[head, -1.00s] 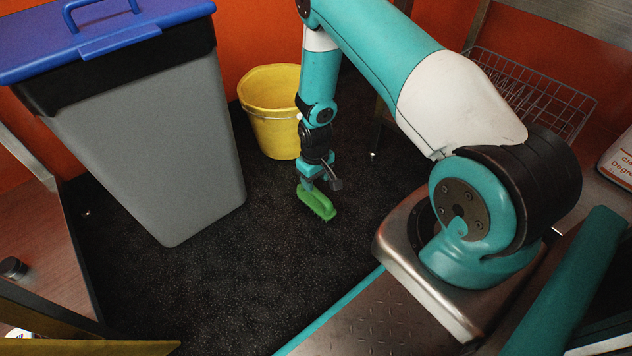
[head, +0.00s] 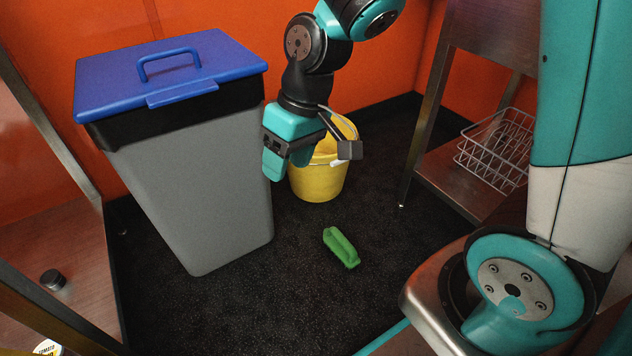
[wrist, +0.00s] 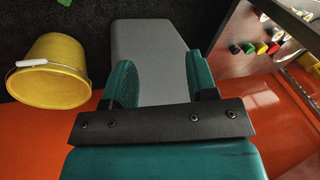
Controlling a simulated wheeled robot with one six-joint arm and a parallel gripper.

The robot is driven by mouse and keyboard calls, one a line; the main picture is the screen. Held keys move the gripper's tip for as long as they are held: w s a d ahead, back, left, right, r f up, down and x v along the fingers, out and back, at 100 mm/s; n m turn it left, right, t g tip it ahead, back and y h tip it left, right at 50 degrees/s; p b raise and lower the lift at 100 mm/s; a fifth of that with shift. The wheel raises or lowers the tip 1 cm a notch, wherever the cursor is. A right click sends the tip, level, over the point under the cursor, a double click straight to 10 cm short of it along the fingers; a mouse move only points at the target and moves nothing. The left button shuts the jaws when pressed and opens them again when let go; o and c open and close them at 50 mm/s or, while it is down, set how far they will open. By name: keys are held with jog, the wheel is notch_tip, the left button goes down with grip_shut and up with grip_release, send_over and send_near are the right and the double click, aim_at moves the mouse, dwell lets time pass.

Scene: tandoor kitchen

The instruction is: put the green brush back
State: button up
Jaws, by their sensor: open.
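The green brush (head: 341,248) lies on the dark floor in the head view, in front of the yellow bucket and right of the grey bin. A bit of green at the top left edge of the wrist view (wrist: 64,3) looks like it. My gripper (head: 287,163) is up in the air, above and left of the brush in the head view, clear of it. In the wrist view its teal fingers (wrist: 165,84) stand apart with nothing between them.
A grey bin (head: 190,190) with a blue lid (head: 110,80) stands left. A yellow bucket (head: 318,183) is behind my gripper. A steel shelf (head: 440,175) with a wire basket (head: 497,150) is at right. The floor around the brush is clear.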

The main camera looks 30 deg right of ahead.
jog(key=s+a+r+n, duration=0.1)
jog(key=s+r, duration=0.3)
jog(key=s, duration=0.3)
jog(key=s+a+r+n, duration=0.1)
jog(key=s+a+r, duration=0.1)
jog(key=s+r, duration=0.2)
jog(key=s, duration=0.3)
jog(key=shift+s+a+n+g+y, duration=0.15)
jog(key=shift+a+n+g+y, duration=0.15)
jog(key=shift+n+y, duration=0.1)
notch_tip(320, 180, up, 49)
jog(key=p, duration=4.9)
jog(key=shift+r, duration=0.2)
